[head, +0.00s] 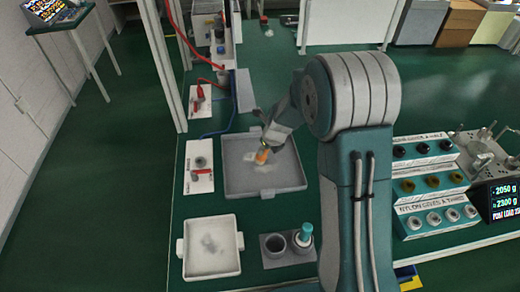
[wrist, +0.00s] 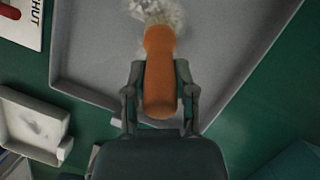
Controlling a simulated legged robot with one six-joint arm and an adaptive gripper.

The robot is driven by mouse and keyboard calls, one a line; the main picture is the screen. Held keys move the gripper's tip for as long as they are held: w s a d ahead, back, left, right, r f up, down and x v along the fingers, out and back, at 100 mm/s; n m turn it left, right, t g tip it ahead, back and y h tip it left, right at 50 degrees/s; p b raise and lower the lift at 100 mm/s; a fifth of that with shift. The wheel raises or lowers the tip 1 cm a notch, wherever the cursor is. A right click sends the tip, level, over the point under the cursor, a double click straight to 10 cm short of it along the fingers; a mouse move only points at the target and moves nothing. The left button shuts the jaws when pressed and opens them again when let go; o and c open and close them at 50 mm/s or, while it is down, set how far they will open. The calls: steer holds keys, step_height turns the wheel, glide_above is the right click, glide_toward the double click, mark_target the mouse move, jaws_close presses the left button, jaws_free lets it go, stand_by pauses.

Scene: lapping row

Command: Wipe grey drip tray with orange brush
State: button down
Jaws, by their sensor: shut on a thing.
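The grey drip tray (head: 235,181) lies on the green bench in the middle of the head view. It also fills much of the wrist view (wrist: 95,65). Pale smudges (head: 284,160) show on its floor. My gripper (wrist: 160,82) is shut on the orange brush (wrist: 159,75), one finger on each side of it. In the head view the orange brush (head: 262,156) is low over the tray's middle. Its far end meets a whitish patch (wrist: 155,12) in the wrist view. I cannot tell whether this is bristles or residue, or whether the brush touches the tray floor.
A smaller white tray (head: 211,262) with a dark smudge stands nearer. A grey holder with a cup and a teal-capped bottle (head: 304,237) is to its right. Labelled racks (head: 430,185) and a display (head: 501,201) stand at right. Red-handled valve plates (head: 199,166) line the left side.

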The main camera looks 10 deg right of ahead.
steer(key=shift+d, duration=3.2)
steer(key=shift+s, duration=0.65)
steer(key=shift+a, duration=6)
steer(key=shift+s, duration=0.7)
steer(key=shift+s+d, duration=0.1)
steer(key=shift+d, duration=1.95)
steer(key=shift+d, duration=3.95)
step_height(320, 180, up, 6)
steer(key=shift+r, duration=0.15)
